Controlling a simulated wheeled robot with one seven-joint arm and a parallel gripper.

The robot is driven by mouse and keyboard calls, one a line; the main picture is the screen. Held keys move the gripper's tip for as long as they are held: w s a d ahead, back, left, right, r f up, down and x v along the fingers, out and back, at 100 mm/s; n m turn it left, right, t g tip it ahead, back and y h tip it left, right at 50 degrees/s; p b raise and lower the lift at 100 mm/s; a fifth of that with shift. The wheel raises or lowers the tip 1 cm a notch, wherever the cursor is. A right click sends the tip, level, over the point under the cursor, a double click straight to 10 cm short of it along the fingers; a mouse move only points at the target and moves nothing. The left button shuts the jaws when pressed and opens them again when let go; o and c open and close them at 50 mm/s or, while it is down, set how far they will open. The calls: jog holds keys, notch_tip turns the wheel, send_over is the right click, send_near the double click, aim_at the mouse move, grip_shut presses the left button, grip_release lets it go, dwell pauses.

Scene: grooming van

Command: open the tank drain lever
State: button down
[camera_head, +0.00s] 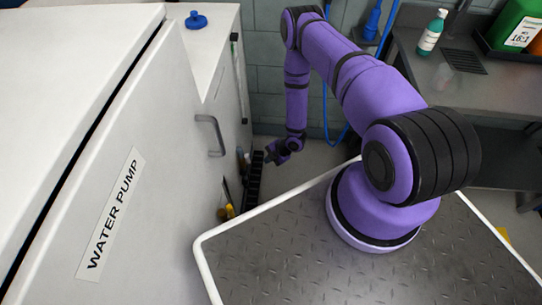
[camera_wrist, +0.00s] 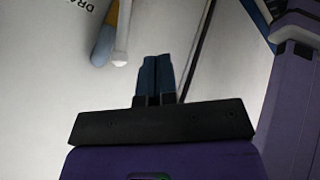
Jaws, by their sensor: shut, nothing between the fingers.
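My gripper (camera_wrist: 155,60) is shut and empty, its two dark blue fingertips together in front of a pale panel. In the head view my gripper (camera_head: 270,158) hangs low beside the white cabinet. A lever-like part (camera_wrist: 104,42), blue-grey with a yellow-orange edge, is on the panel at the upper left in the wrist view. A white rounded piece (camera_wrist: 122,35) is beside it. The fingertips are to its right and look apart from it. A partly cut-off label starting "DRA" (camera_wrist: 82,4) is above it. Which way the lever is set is unclear.
A white "WATER PUMP" cabinet door (camera_head: 112,215) with a grey handle (camera_head: 212,135) fills the left. Small yellow items (camera_head: 229,208) and a black rack (camera_head: 254,180) stand low beside it. A steel counter (camera_head: 455,85) with bottles is at right. The floor gap is narrow.

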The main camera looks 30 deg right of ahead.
jog(key=w+a+f, duration=0.4)
jog(key=w+a, duration=0.1)
jog(key=shift+w+f, duration=0.15)
jog(key=shift+w, duration=0.05)
jog(key=shift+d, duration=0.1)
jog(key=shift+w+d+r, duration=0.25)
jog(key=shift+w+d, duration=0.15)
jog(key=shift+w, duration=0.2)
